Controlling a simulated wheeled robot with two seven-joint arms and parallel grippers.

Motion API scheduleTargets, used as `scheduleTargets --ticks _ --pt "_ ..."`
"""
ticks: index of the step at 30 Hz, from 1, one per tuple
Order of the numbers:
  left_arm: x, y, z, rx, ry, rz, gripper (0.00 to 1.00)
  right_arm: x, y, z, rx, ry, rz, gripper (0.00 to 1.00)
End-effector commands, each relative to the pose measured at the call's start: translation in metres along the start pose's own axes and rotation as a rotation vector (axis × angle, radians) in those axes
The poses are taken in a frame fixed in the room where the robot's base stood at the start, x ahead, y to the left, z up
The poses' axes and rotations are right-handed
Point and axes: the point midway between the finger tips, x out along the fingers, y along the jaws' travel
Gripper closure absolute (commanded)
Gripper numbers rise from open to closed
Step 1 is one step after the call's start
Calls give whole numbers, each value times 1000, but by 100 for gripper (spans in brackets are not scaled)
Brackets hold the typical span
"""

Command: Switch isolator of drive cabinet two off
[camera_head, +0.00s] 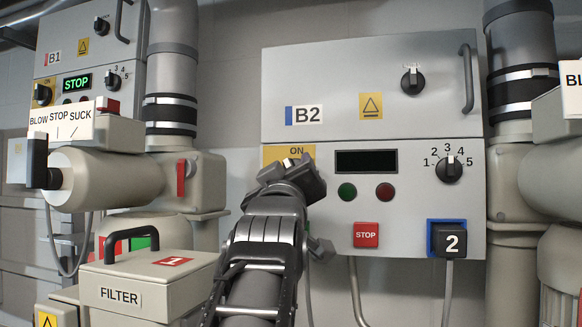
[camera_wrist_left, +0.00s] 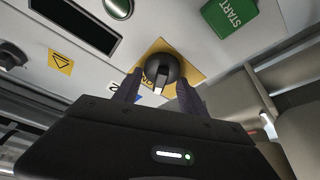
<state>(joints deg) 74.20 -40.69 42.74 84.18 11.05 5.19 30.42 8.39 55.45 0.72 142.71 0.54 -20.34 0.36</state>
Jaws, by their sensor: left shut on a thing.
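The drive cabinet marked B2 (camera_head: 272,100) is on the wall at the centre. Its isolator is a round black knob (camera_wrist_left: 160,70) with a white mark, on a yellow plate (camera_wrist_left: 188,68); the plate's top edge with "ON" shows in the head view (camera_head: 297,151). The white mark points toward the bottom of the left wrist picture, the side where the B2 label lies. My left gripper (camera_head: 298,178) is at the isolator and hides the knob in the head view. In the left wrist view its fingers (camera_wrist_left: 157,90) are on either side of the knob, shut on it. My right gripper is not in view.
The B2 panel has a dark display (camera_head: 366,162), a red STOP button (camera_head: 366,235), a numbered dial (camera_head: 449,169) and a blue-framed "2" switch (camera_head: 449,240). The B1 cabinet (camera_head: 52,30) and pipework stand left. A FILTER box (camera_head: 150,285) is at lower left.

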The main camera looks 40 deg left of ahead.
Motion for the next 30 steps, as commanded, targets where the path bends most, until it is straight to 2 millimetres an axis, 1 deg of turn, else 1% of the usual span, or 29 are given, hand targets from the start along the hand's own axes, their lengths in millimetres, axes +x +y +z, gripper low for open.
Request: scheduleTargets --ticks 1,15,21,30 --pt "1 1 -2 -34 1 -20 91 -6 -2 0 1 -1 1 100" --pt "1 0 -2 -449 1 -191 91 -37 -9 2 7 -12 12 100" --pt "1 -1 -1 -624 1 -263 92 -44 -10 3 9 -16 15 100" --pt "0 -2 1 -858 -1 -358 92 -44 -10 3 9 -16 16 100"
